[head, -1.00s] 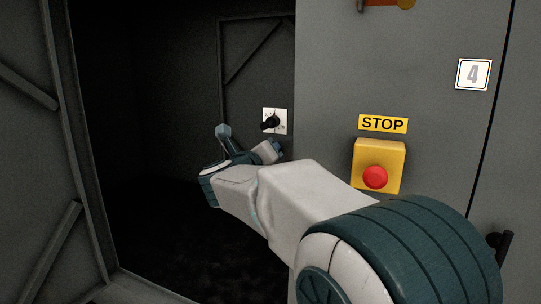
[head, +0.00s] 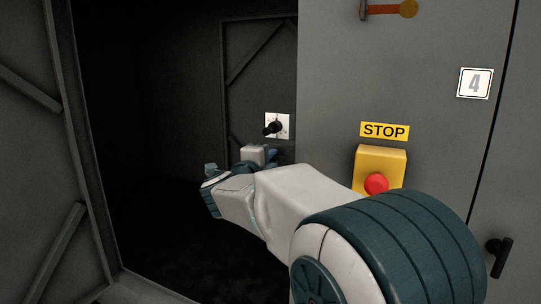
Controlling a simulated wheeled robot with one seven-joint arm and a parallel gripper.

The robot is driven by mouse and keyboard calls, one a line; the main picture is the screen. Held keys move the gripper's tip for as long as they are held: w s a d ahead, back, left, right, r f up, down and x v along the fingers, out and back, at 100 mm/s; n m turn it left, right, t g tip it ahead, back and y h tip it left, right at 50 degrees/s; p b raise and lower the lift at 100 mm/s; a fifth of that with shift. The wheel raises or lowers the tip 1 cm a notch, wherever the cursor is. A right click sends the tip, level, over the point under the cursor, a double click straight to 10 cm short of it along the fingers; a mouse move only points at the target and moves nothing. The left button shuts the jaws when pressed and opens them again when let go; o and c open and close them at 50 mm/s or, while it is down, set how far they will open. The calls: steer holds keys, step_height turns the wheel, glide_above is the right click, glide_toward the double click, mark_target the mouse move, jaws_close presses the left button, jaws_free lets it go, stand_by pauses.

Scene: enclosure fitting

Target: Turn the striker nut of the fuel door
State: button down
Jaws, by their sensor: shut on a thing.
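My gripper (head: 272,157) is in the dark opening, at the end of my arm and just below a white plate with a black knob. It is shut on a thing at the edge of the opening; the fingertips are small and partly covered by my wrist. The striker nut itself is hidden behind my gripper and wrist. The fuel door cannot be told for sure; a grey braced door panel (head: 30,130) stands open at the left.
The white plate (head: 284,119) with its black knob (head: 271,128) is close above my gripper. A yellow box with a red stop button (head: 376,184) is on the grey wall beside my forearm. A black handle (head: 500,257) sticks out at lower right. The opening's left side is free.

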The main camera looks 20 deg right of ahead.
steer(key=shift+s+f+n+p, duration=0.15)
steer(key=shift+n+p, duration=0.65)
steer(key=shift+n, duration=1)
steer(key=shift+w+f+n+p, duration=0.15)
steer(key=shift+n+p, duration=0.6)
steer(key=shift+n, duration=1.05)
steer(key=shift+s, duration=0.1)
steer(key=c, duration=1.5)
jaws_free()
steer(key=shift+o, duration=0.2)
steer(key=b+v, duration=0.4)
steer(key=v, duration=0.9)
steer(key=shift+s+a, duration=0.25)
steer(key=shift+s, duration=0.05)
